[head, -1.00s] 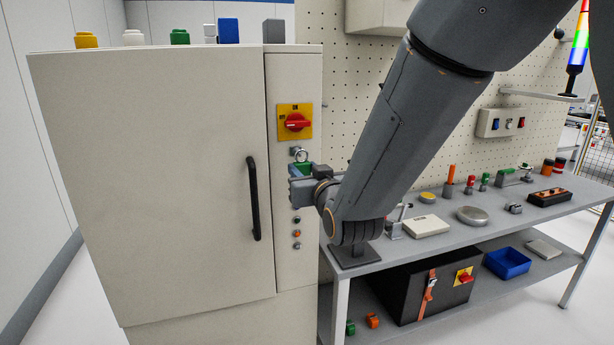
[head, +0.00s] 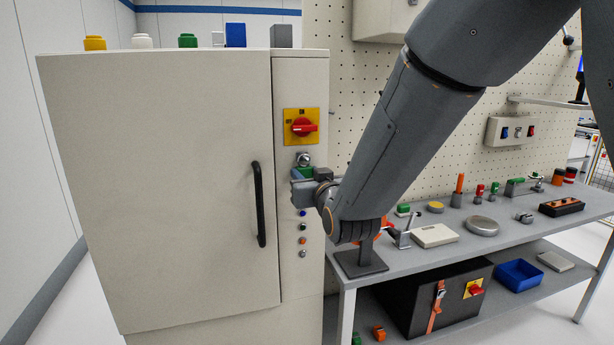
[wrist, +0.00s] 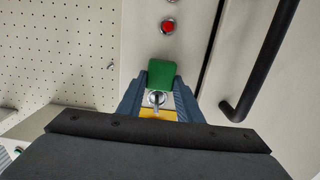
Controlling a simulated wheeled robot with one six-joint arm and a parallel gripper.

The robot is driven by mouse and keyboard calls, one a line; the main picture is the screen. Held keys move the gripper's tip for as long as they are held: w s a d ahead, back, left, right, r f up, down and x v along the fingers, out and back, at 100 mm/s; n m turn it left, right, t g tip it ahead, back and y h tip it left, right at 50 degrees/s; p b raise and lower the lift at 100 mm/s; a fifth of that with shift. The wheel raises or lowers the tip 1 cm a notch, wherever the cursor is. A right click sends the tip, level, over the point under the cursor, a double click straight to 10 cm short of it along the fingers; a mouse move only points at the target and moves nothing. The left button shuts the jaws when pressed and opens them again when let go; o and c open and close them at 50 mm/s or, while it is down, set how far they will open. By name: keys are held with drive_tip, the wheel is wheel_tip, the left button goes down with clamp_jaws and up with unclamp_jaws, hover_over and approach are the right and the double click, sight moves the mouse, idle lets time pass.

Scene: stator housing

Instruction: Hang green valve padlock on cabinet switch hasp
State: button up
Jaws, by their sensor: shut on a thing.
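The green padlock (head: 306,173) is held in my gripper (head: 304,188) at the cabinet's narrow right panel. It also shows between the fingers in the wrist view (wrist: 161,73). The fingers are shut on its body. A round metal hasp (head: 303,158) sits just above the padlock, below the red rotary switch (head: 302,127) on its yellow plate. In the wrist view a metal ring and pin (wrist: 156,98) show beside the padlock body. The shackle and hasp overlap, and I cannot tell whether the shackle passes through.
The cabinet's black door handle (head: 259,205) stands left of my gripper. Small indicators (head: 303,227) run down the panel below it. A grey workbench (head: 390,258) with several tools stands at the right. A black box (head: 435,300) is on its lower shelf.

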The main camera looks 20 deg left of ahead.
drive_tip(key=o, duration=1.2)
drive_tip(key=shift+s, duration=0.1)
drive_tip(key=shift+s+d, duration=0.2)
drive_tip(key=shift+s, duration=0.1)
drive_tip(key=shift+s+d, duration=0.35)
drive_tip(key=shift+s, duration=0.2)
drive_tip(key=shift+s+d, duration=0.2)
drive_tip(key=shift+s, duration=0.1)
drive_tip(key=shift+s+d+r, duration=0.1)
drive_tip(key=shift+s+d, duration=0.05)
drive_tip(key=shift+s, duration=0.15)
drive_tip(key=shift+s+d, duration=0.2)
drive_tip(key=shift+s, duration=0.05)
